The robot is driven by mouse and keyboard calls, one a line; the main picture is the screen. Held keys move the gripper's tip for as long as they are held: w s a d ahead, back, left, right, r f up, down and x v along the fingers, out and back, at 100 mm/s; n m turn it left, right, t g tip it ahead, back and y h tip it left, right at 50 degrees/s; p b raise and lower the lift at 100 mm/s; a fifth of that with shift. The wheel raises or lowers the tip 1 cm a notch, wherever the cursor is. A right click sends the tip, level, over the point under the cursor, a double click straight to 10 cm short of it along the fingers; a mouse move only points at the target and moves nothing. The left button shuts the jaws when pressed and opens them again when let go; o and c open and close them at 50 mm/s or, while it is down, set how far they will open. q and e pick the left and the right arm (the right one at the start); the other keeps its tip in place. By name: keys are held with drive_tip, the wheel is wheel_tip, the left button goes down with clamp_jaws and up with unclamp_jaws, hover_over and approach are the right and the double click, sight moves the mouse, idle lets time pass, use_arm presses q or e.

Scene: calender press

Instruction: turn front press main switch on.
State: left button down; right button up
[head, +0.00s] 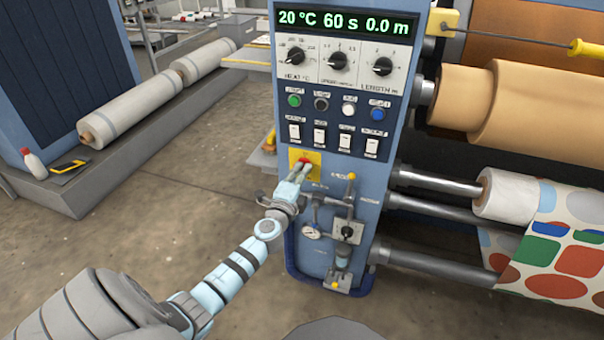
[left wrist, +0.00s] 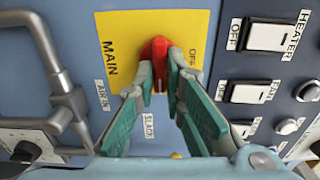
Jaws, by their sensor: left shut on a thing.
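The main switch is a red knob (left wrist: 156,52) on a yellow plate (left wrist: 115,24) marked MAIN, with an OFF label at the plate's right side in the left wrist view. In the head view the yellow plate (head: 315,157) is on the blue control column, below the white rocker switches. My left gripper (head: 301,169) reaches it from the lower left. In the left wrist view its fingertips (left wrist: 158,75) are shut on the red knob, one on each side. The fingers partly cover the knob. My right gripper is not in view.
The control column (head: 330,180) has a lit display (head: 343,22) reading 20 °C, 60 s, 0.0 m, with dials, buttons and rockers below. A gauge (head: 311,232) and pipework are just below the switch.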

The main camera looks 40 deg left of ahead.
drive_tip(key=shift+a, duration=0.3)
use_arm(q)
drive_tip(key=c, duration=1.9)
unclamp_jaws()
drive_tip(key=shift+o, duration=1.1)
drive_tip(key=v, duration=1.2)
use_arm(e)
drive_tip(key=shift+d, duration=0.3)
use_arm(q)
drive_tip(key=shift+w, duration=0.1)
